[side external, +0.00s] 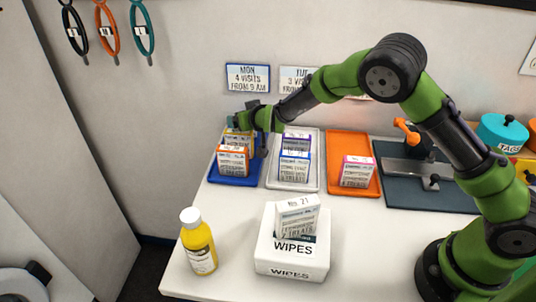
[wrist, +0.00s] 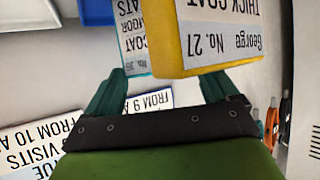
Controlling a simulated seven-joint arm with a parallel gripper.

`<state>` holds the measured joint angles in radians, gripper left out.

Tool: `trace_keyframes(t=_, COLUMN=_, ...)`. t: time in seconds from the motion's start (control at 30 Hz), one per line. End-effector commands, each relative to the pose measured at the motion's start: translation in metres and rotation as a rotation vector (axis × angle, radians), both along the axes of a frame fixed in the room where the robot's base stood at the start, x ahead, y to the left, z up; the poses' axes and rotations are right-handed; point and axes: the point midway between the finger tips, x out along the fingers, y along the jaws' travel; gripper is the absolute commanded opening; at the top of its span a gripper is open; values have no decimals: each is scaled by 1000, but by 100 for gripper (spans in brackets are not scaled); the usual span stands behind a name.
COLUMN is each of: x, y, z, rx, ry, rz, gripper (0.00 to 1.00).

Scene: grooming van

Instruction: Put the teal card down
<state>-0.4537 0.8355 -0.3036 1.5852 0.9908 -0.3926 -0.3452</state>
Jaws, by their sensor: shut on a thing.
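The teal card (wrist: 134,48) is between my gripper's fingers (wrist: 162,88), its printed face partly hidden by the yellow card (wrist: 215,38), which stands nearer the wrist camera. In the side view my gripper (side external: 246,122) is at the back of the blue tray (side external: 226,181), shut on the teal card, which I cannot clearly make out there. The yellow card (side external: 240,138) is beside my gripper, behind an orange card (side external: 233,161) in the same tray. I cannot tell whether the teal card touches the tray.
A white tray (side external: 291,187) holds a purple and a blue card; an orange tray (side external: 345,143) holds a pink card (side external: 357,171). A wipes box (side external: 262,258) with a card in it and a yellow bottle (side external: 200,248) stand in front. Wall signs (side external: 247,78) hang behind.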

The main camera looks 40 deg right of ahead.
Motion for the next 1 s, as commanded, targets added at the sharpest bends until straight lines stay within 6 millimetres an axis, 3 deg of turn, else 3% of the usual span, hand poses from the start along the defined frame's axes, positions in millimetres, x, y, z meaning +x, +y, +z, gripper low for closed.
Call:
trace_keyframes(t=0.13, x=0, y=0, z=-3, rx=-1, ry=0, rz=0, gripper=35)
trace_keyframes(t=0.17, x=0, y=0, z=-3, rx=-1, ry=0, rz=0, gripper=92)
trace_keyframes(t=0.2, x=0, y=0, z=-3, rx=-1, ry=0, rz=0, gripper=98)
trace_keyframes(t=0.57, x=-4, y=1, z=3, rx=0, ry=1, rz=1, gripper=100)
trace_keyframes(t=1.0, x=-79, y=17, z=45, rx=2, ry=-1, rz=4, gripper=100)
